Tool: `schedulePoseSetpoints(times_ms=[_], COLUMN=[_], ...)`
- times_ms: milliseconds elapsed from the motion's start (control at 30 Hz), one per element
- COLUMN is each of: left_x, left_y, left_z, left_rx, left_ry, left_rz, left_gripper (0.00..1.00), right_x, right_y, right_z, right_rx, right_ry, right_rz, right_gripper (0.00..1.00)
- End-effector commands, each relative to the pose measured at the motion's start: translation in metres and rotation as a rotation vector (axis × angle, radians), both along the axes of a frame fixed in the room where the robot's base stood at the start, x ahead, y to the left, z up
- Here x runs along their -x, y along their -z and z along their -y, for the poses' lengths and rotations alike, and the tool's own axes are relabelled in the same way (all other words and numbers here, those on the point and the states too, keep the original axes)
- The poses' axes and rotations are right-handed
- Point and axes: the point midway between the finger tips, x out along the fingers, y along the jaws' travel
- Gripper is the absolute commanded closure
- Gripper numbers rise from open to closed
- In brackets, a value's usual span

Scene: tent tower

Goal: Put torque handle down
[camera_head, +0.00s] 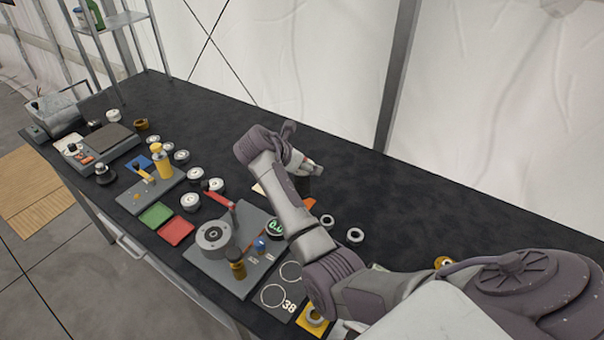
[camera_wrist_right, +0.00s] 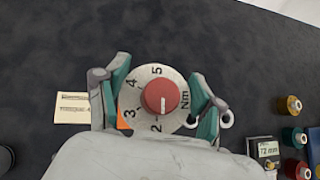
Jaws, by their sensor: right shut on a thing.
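The torque handle (camera_wrist_right: 160,97) shows in the right wrist view as a round pale dial with a red knob and the marks 2 to 5 and Nm. My right gripper (camera_wrist_right: 157,102) has its green-lined fingers on both sides of the dial and is shut on it. In the head view my right arm reaches over the black table and the right gripper (camera_head: 308,168) is partly hidden by the wrist. The handle cannot be made out there. An orange patch (camera_wrist_right: 122,120) lies beside the dial, partly covered. Its height above the table cannot be told. My left gripper is not in view.
A small printed card (camera_wrist_right: 72,108) lies left of the gripper in the wrist view. Coloured spools (camera_wrist_right: 292,104) and a display device (camera_wrist_right: 267,150) are at right. Fixtures (camera_head: 212,238) and a scale (camera_head: 105,142) stand at left in the head view. The table's back (camera_head: 400,190) is clear.

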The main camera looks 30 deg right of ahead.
Motion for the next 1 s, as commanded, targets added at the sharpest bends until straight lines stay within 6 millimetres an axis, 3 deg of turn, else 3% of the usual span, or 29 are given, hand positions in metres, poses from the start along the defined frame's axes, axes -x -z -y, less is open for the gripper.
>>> schedulePoseSetpoints(times_ms=[233, 500, 900, 933, 1000], left_x=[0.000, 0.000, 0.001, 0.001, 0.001], left_y=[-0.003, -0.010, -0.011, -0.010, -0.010], left_z=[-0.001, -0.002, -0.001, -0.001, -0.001], left_rx=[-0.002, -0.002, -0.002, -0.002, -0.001], left_ry=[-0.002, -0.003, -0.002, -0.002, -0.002], left_rz=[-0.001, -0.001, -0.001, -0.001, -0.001], left_gripper=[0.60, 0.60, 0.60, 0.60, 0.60], right_x=[-0.011, -0.011, -0.011, -0.010, -0.010], right_y=[0.012, 0.045, 0.049, 0.051, 0.051], right_z=[-0.005, -0.005, -0.004, -0.005, -0.005], right_rx=[0.001, 0.001, 0.002, 0.000, 0.000], right_ry=[-0.002, -0.001, -0.002, -0.002, -0.002], right_rz=[-0.001, 0.002, 0.001, -0.001, -0.001], right_gripper=[1.00, 1.00, 1.00, 0.29, 0.17])
